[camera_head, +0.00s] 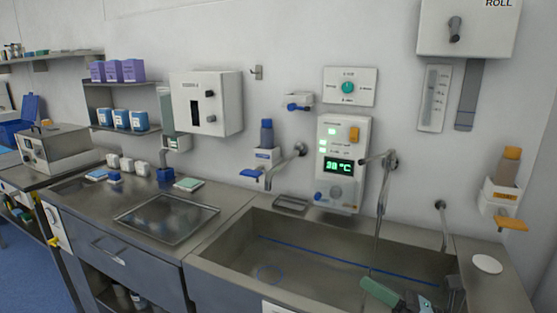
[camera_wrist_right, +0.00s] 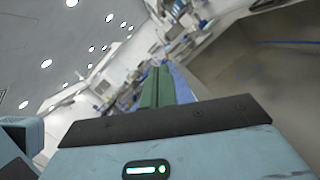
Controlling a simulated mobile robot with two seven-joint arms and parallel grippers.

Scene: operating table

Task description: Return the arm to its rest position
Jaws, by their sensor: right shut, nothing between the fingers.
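My right gripper (camera_head: 376,291) shows at the bottom right of the head view, in front of the sink basin. Its green fingers point to the left, and part of its grey body shows beside them. In the right wrist view the green fingers (camera_wrist_right: 157,87) lie side by side, shut with nothing between them. The rest of the right arm is mostly cut off by the lower edge of the head view. My left gripper is in neither view.
A steel sink (camera_head: 232,241) with faucets fills the front right. A control panel (camera_head: 342,165) reading about 38 °C hangs above it. A metal tray (camera_head: 166,217) lies on the counter to the left. A white disc (camera_head: 487,264) lies on the right rim.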

